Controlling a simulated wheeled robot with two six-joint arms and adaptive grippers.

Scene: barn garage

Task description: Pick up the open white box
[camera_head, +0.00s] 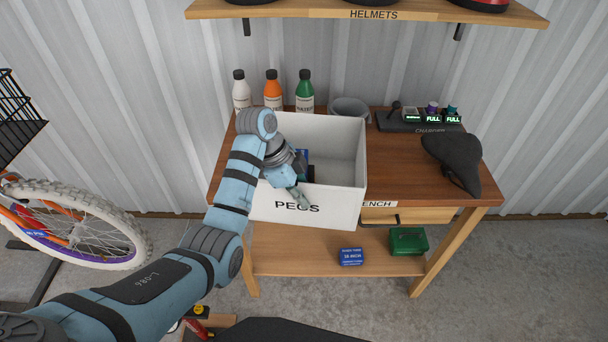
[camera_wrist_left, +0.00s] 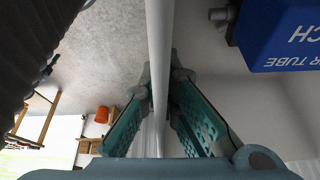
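The open white box (camera_head: 340,205), lettered on its front, is at the workbench's front edge. Its front wall hides part of the edge; I cannot tell whether its base touches the top. My left gripper (camera_head: 299,196) is at the box's front wall. In the left wrist view the gripper's green fingers (camera_wrist_left: 163,85) lie on either side of the thin white wall (camera_wrist_left: 160,35), their tips closed against it. A blue tube box (camera_wrist_left: 290,35) is inside the white box, mostly hidden by my gripper in the head view. My right gripper is not in view.
Bottles (camera_head: 272,90) and a grey bowl (camera_head: 350,107) stand behind the box on the workbench (camera_head: 400,180). A charger (camera_head: 420,120) and black saddle (camera_head: 455,158) are to the right. A helmet shelf (camera_head: 330,10) is above; a bicycle wheel (camera_head: 75,225) is left.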

